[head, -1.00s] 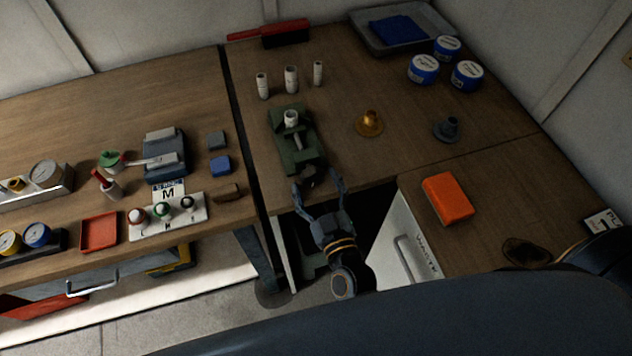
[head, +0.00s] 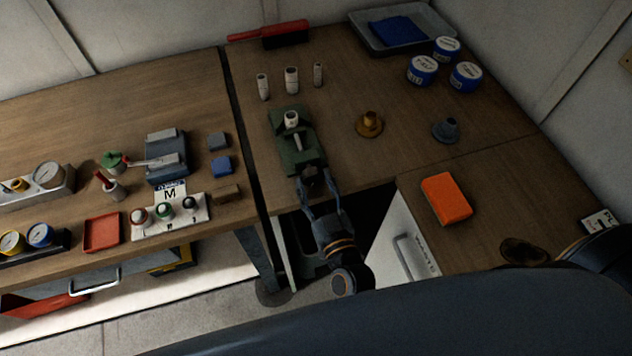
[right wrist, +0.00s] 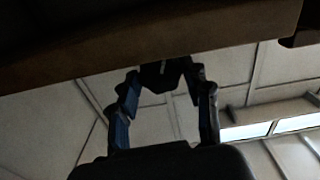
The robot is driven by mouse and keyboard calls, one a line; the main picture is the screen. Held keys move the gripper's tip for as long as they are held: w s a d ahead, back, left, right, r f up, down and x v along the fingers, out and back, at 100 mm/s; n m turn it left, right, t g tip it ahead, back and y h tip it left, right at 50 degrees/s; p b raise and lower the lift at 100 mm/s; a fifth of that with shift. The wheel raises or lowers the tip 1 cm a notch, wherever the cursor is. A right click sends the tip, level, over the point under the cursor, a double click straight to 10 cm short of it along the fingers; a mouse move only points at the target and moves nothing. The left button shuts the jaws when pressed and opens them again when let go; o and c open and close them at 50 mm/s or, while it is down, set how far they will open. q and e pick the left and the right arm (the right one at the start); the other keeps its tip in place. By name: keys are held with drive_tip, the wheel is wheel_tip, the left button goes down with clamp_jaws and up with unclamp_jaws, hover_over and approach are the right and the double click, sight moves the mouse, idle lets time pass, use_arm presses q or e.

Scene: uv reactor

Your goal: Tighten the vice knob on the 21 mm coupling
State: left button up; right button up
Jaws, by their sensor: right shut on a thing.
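The green vice (head: 292,147) stands at the front edge of the back table. A white coupling (head: 291,120) sits upright in it; its size cannot be read. The dark vice knob (head: 310,174) is at the vice's near end, at the table edge. My right gripper (head: 312,184) is shut on the knob, one finger on each side. In the right wrist view the fingers (right wrist: 166,88) close on the dark knob (right wrist: 160,74) below the table's underside. My left gripper is not in view.
Several white couplings stand behind the vice, such as the middle one (head: 291,80). A brass flanged part (head: 369,124) and a grey one (head: 446,130) stand to the right. An orange block (head: 446,198) lies on the right table. Below the vice is an open gap beside a white drawer unit (head: 415,250).

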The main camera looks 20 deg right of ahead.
drive_tip(key=shift+r+m+p, duration=0.1)
drive_tip(key=shift+m+p, duration=0.5)
drive_tip(key=shift+m, duration=1.7)
drive_tip(key=o, duration=1.1)
drive_tip(key=shift+o, duration=0.2)
drive_tip(key=shift+s, duration=0.4)
drive_tip(key=s, duration=1.1)
drive_tip(key=shift+d, duration=0.15)
